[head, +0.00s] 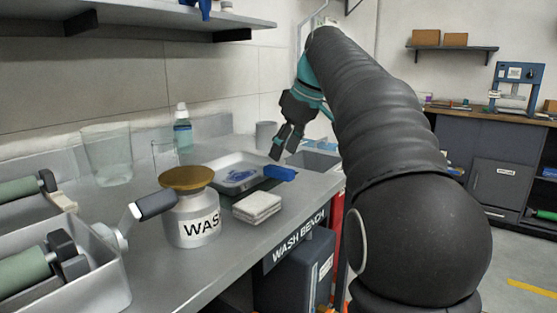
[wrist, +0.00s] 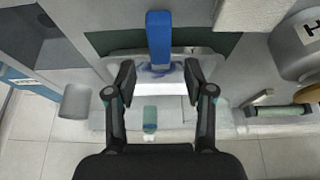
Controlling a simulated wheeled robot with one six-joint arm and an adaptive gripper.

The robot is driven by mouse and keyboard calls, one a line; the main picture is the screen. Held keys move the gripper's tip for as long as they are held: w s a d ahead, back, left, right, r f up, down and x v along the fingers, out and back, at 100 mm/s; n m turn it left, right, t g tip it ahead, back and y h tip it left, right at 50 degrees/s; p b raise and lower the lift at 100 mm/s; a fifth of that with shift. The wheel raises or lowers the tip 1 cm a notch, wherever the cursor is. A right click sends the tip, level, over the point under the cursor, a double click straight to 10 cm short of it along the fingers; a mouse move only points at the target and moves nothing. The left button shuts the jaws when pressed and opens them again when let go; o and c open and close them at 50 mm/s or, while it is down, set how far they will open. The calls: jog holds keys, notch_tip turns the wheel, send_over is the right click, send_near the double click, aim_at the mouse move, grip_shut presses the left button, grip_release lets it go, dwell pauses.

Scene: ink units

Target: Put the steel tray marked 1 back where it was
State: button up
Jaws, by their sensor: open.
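A shallow steel tray (head: 231,183) sits on the wash bench, with a blue smear or piece inside it. A blue bar-like handle (head: 281,172) sticks out from its right side. I cannot make out a 1 on it. In the wrist view the tray (wrist: 199,56) lies beyond the fingers, with the blue handle (wrist: 158,38) pointing up the picture. My gripper (head: 284,147) is open and empty, above the bench and near the tray's far right side. In the wrist view its fingers (wrist: 160,82) are spread wide, apart from the handle.
A WASH can (head: 195,220) with a brown lid and a stack of white cloths (head: 257,207) stand in front of the tray. A glass vessel (head: 106,155), a bottle (head: 183,128) and a grey cup (head: 266,134) stand behind. A basin (head: 314,160) opens at right.

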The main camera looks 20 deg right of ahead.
jog(key=shift+p+v, duration=0.45)
jog(key=shift+v, duration=2.25)
